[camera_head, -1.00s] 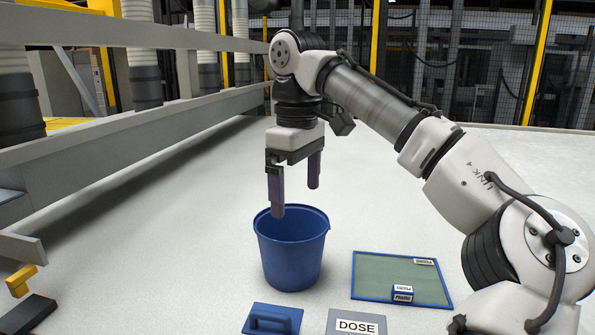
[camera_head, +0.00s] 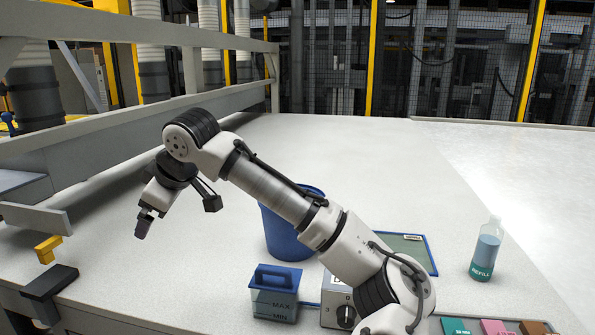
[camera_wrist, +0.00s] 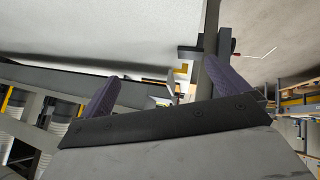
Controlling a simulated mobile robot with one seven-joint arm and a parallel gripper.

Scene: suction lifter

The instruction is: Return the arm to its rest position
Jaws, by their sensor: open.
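My gripper (camera_head: 143,226) hangs at the left of the head view, tilted down and out to the left of the blue bucket. In the wrist view its two purple fingers (camera_wrist: 165,88) stand wide apart with nothing held between them. My arm is folded, with its elbow high at the left and its forearm crossing in front of the blue bucket (camera_head: 281,238), hiding part of it. The gripper is clear of the bucket and touches nothing that I can see.
A clear container with a blue handled lid (camera_head: 276,292) stands at the front, beside a grey box (camera_head: 335,312). A refill bottle (camera_head: 486,251) stands at the right. A green panel (camera_head: 413,249) lies behind my arm. A grey rail (camera_head: 120,118) and yellow bracket (camera_head: 47,249) are at the left.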

